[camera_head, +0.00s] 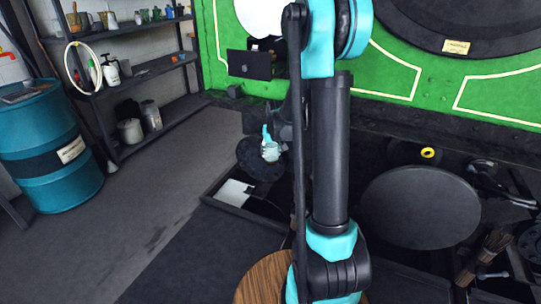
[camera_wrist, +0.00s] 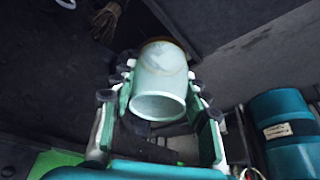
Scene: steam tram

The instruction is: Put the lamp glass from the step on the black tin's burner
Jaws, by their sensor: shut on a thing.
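The lamp glass (camera_wrist: 160,85) is a pale, translucent, wide tube. In the wrist view it sits between my gripper's (camera_wrist: 160,112) two green-padded fingers, which are shut on it. Its open rim faces the camera, and an orange-brown edge shows at its far end. In the head view my gripper (camera_head: 268,140) is small and partly dark, left of my arm, with the pale glass (camera_head: 270,152) at its end, in front of a dark round shape. I cannot make out the black tin or its burner for certain; my arm hides part of the middle.
The green tram side (camera_head: 390,75) stands behind my arm. A black box-like piece (camera_head: 249,65) juts from it. A low tray (camera_head: 222,205) holds a white sheet. A blue drum (camera_head: 45,145) and shelves (camera_head: 145,72) stand left. The grey floor between is clear.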

